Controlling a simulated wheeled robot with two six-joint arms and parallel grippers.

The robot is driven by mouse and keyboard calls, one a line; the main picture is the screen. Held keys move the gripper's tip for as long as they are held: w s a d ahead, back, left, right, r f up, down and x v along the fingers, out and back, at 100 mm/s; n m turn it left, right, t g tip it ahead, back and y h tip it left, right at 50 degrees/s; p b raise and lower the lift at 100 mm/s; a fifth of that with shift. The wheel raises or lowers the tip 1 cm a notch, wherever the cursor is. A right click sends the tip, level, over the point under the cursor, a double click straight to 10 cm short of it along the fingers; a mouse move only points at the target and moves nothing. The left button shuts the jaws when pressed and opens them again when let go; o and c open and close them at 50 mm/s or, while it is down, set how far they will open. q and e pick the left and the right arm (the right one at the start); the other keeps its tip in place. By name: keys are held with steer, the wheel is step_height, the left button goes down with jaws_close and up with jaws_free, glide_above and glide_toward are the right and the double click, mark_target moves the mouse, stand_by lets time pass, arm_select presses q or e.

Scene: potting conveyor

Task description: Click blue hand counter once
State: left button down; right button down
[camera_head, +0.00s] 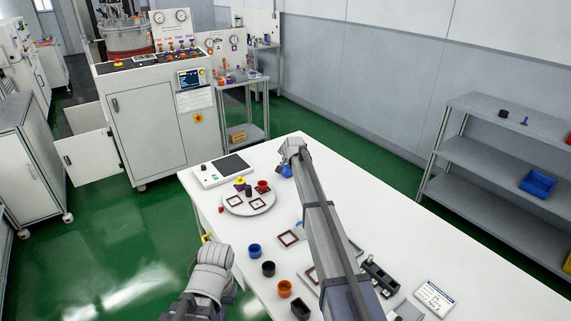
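A small blue object (286,171), which may be the blue hand counter, is on the far part of the white table, partly hidden behind my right arm. My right gripper (289,154) is directly at it, seemingly just above or against it. Whether they touch and whether the fingers are open cannot be told.
A round white plate (262,206) holds small pots and square frames. A scale-like device (222,170) stands behind it. Blue (255,251), black (268,269) and orange (284,288) cups stand near the front. A label card (434,297) lies at right.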

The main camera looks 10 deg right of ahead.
steer(key=shift+f, duration=0.15)
steer(key=shift+w+d+r+p, duration=0.1)
steer(key=shift+d+r+p, duration=0.05)
steer(key=shift+r+p, duration=0.6)
step_height(320, 180, up, 5)
steer(key=p, duration=0.5)
steer(key=shift+r, duration=0.1)
stand_by(0.3)
